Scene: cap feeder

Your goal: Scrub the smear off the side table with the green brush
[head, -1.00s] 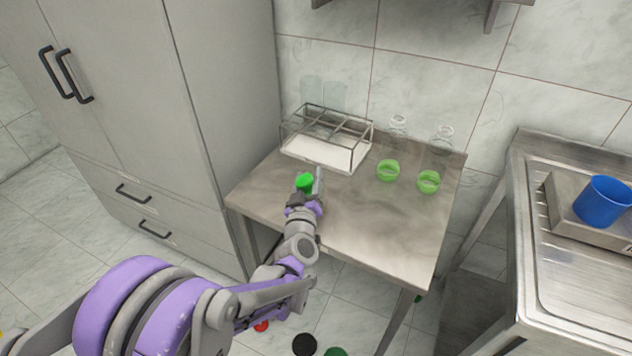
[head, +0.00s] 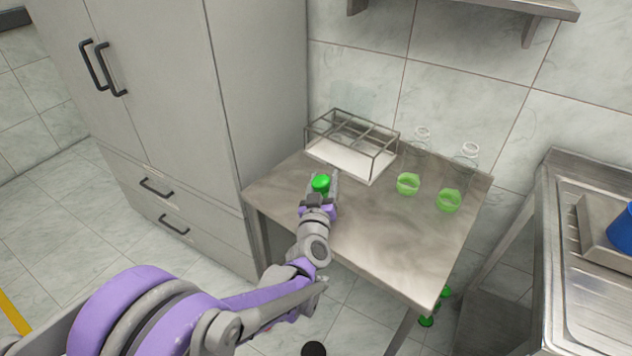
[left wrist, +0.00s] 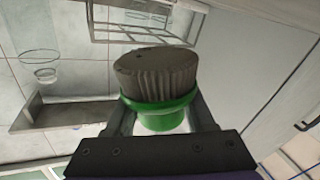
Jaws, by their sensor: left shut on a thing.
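The green brush (head: 321,184) is held in my left gripper (head: 320,193) over the left front part of the side table (head: 385,235). In the left wrist view the brush (left wrist: 158,90) has a green base between the two fingers of my left gripper (left wrist: 162,125) and grey-brown bristles facing away from the palm. I cannot tell whether the bristles touch the table. The tabletop has cloudy brownish patches, and I cannot tell which is the smear. My right gripper is not in view.
A wire rack (head: 352,143) stands at the table's back left. Two flasks with green liquid (head: 408,184) (head: 448,201) stand at the back right. A tall grey cabinet (head: 170,100) is on the left, a metal sink unit (head: 590,285) on the right. The table's front right is clear.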

